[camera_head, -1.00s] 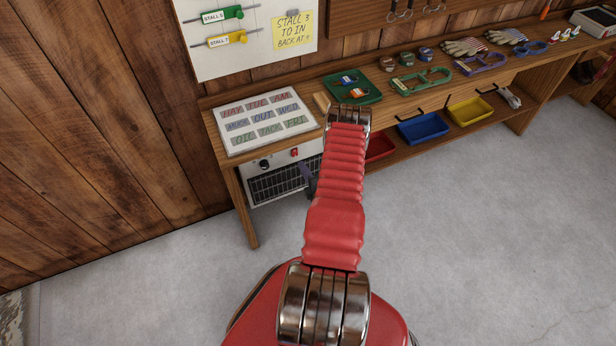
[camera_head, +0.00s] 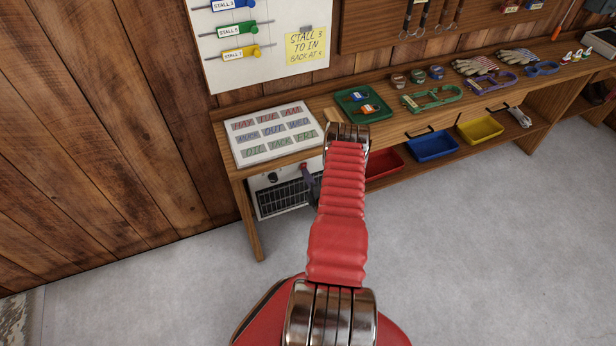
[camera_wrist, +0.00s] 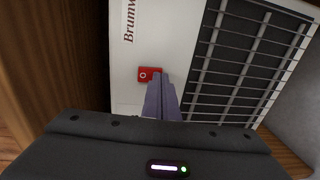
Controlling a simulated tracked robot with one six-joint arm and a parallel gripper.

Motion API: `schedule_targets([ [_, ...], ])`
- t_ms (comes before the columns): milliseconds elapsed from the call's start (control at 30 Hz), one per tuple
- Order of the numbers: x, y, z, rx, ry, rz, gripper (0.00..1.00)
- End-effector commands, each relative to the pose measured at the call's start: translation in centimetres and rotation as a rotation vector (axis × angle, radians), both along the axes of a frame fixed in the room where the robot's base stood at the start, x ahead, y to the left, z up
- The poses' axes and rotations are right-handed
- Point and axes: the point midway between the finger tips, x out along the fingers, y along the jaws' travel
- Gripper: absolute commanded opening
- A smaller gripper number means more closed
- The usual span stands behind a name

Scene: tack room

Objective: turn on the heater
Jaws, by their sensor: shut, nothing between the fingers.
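The heater (camera_head: 284,197) is a white box with a dark grille under the left end of the bench. It fills much of the wrist view (camera_wrist: 180,40), with its grille on the right. A red rocker switch (camera_wrist: 149,74) with a white ring mark is set in its white panel. My gripper (camera_wrist: 160,78) is shut and empty, its purple-grey fingertips at the switch's right edge and partly over it. I cannot tell if they touch. A black knob (camera_head: 272,177) is to the left.
The wooden bench top (camera_head: 235,165) overhangs the heater closely, with a bench leg (camera_head: 249,222) at left. Red (camera_head: 384,166), blue (camera_head: 433,146) and yellow (camera_head: 480,130) bins sit on the lower shelf to the right. The floor (camera_head: 160,270) in front is clear.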

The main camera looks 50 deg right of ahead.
Motion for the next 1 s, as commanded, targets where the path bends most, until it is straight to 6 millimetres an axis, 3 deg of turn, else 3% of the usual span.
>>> schedule_targets([
  [467,-1.2,0.9,-0.3,0.001,0.002,-0.001,0.0],
  [1000,-8.5,5.6,-1.5,0.003,0.002,0.0,0.0],
])
